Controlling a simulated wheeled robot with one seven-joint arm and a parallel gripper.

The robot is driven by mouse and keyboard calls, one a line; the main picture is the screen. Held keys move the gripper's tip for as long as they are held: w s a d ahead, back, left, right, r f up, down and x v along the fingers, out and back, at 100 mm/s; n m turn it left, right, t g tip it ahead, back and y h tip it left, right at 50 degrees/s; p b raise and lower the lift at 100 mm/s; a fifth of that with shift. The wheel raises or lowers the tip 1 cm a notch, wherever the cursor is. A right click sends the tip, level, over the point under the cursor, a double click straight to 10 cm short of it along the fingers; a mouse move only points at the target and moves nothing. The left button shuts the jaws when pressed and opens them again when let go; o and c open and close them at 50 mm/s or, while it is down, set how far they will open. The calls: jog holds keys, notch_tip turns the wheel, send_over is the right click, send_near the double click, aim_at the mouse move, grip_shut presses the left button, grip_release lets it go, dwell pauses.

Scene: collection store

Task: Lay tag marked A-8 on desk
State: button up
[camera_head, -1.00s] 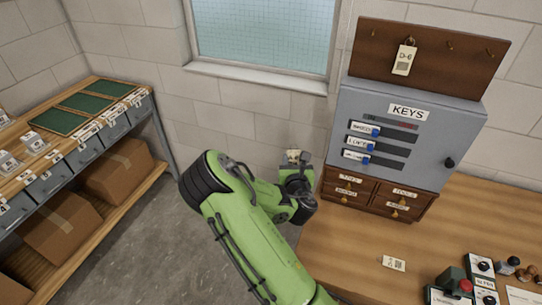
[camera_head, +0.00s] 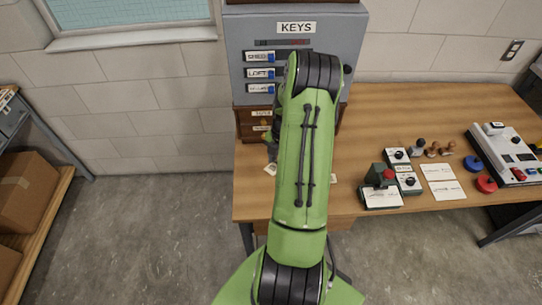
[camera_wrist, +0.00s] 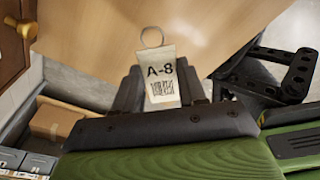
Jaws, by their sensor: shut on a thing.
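The tag marked A-8 (camera_wrist: 160,72) is a small pale tag with a printed code and a metal ring at its far end. My gripper (camera_wrist: 163,92) is shut on it in the wrist view, a dark finger on each side. The wooden desk (camera_wrist: 205,25) shows beyond the tag in that view. In the head view the desk (camera_head: 420,112) stretches to the right, and my green arm covers part of its left end. The gripper is mostly hidden behind the arm there. A small pale piece, probably the held tag (camera_head: 270,169), shows near the desk's left edge.
A grey key cabinet (camera_head: 240,60) stands at the desk's back left above small wooden drawers (camera_head: 250,122). Another pale tag (camera_head: 333,180) peeks out beside the arm.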

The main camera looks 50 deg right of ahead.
jog(key=shift+s+r, duration=0.1)
jog(key=shift+r, duration=0.1)
notch_tip(320, 180, down, 8)
jog(key=b, duration=0.5)
jog(key=shift+b, duration=0.4)
jog(key=o, duration=1.1)
jog(key=shift+r, duration=0.1)
notch_tip(320, 180, up, 16)
jog(key=d+p, duration=0.2)
jog(key=p, duration=0.1)
jog(key=shift+f, duration=0.25)
jog(key=shift+s, duration=0.1)
